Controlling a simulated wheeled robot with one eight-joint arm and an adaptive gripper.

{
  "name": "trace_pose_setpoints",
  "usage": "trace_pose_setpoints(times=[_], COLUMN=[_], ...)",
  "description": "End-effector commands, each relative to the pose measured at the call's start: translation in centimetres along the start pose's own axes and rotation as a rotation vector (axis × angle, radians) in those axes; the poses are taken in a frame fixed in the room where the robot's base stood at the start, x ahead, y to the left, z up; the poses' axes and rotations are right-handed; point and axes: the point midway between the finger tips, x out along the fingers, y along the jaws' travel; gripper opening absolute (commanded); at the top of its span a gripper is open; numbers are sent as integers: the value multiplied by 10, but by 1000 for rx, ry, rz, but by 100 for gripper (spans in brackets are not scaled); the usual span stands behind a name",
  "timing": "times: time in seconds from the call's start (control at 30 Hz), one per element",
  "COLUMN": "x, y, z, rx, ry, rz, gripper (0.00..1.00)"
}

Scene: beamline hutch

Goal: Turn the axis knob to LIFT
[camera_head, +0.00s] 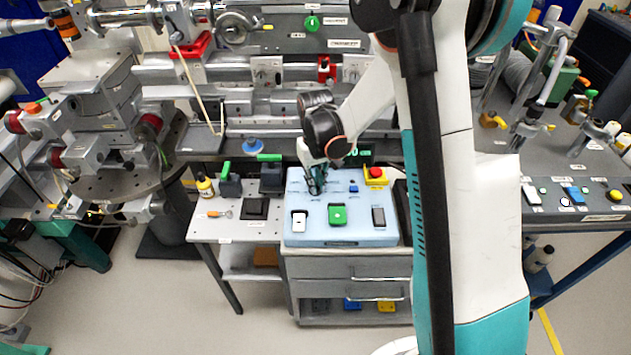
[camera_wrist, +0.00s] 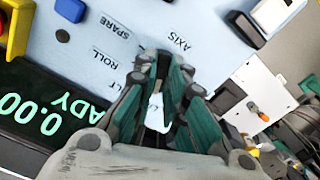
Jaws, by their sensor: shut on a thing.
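The light blue control panel (camera_head: 358,228) stands on a grey drawer cabinet in the head view. My gripper (camera_head: 316,186) reaches down to the back left part of the panel. In the wrist view my gripper (camera_wrist: 160,88) is closed around a small part with a white top (camera_wrist: 156,112), which appears to be the axis knob. The fingers hide most of it. The printed labels AXIS (camera_wrist: 180,40), SPARE (camera_wrist: 117,28) and ROLL (camera_wrist: 105,56) lie around it, with a label ending in LT partly cut off. I cannot tell which label the knob points to.
A red emergency button on a yellow base (camera_head: 376,175), a blue button (camera_head: 353,187), a green button (camera_head: 337,214), a white switch (camera_head: 299,219) and a dark switch (camera_head: 378,216) sit on the panel. A dark display with green digits (camera_wrist: 38,112) borders it. A grey side table (camera_head: 230,230) stands left.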

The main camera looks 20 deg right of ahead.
Motion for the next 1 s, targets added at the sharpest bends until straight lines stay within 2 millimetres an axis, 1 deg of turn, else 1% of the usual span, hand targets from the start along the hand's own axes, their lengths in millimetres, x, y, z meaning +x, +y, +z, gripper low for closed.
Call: trace_pose_setpoints(times=[0.2, 0.67, 0.7, 0.73, 0.77, 1.0], x=[0, 0, 0, 0, 0, 0], y=[0, 0, 0, 0, 0, 0], z=[0, 0, 0, 0, 0, 0], rx=[54, 65, 65, 65, 65, 65], ry=[0, 1, 1, 1, 1, 0], rz=[0, 0, 0, 0, 0, 0], gripper=[0, 0, 21, 27, 32, 32])
